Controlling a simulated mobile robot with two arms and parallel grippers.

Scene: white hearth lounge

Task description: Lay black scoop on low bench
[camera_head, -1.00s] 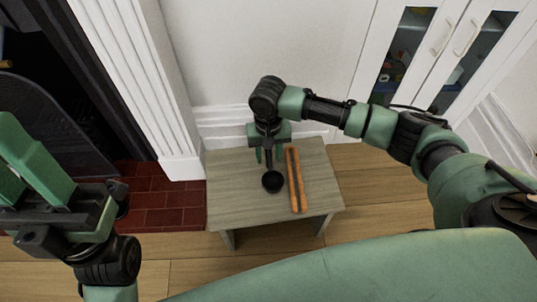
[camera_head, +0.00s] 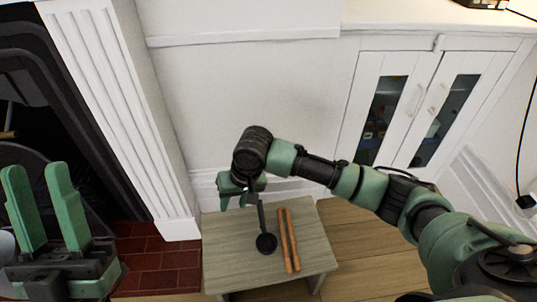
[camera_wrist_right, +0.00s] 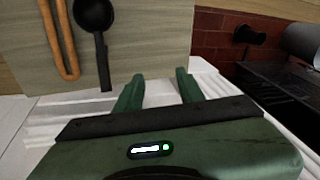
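The black scoop (camera_head: 266,243) lies on the low bench (camera_head: 228,258), with its handle pointing toward the wall. In the right wrist view the scoop (camera_wrist_right: 94,16) is left of the fingers, its handle end near the bench edge. My right gripper (camera_head: 237,200) is at the bench's wall-side edge, beside the handle. Its fingers (camera_wrist_right: 157,90) are apart with nothing between them, clear of the scoop. My left gripper (camera_head: 42,205) is open and empty at the far left, with its fingers pointing up.
Brown wooden tongs (camera_head: 289,240) lie on the bench just right of the scoop. A white fireplace surround (camera_head: 120,110) and red brick hearth (camera_head: 150,262) stand to the left. A white glass-door cabinet (camera_head: 405,110) is at the back right. The bench's left part is bare.

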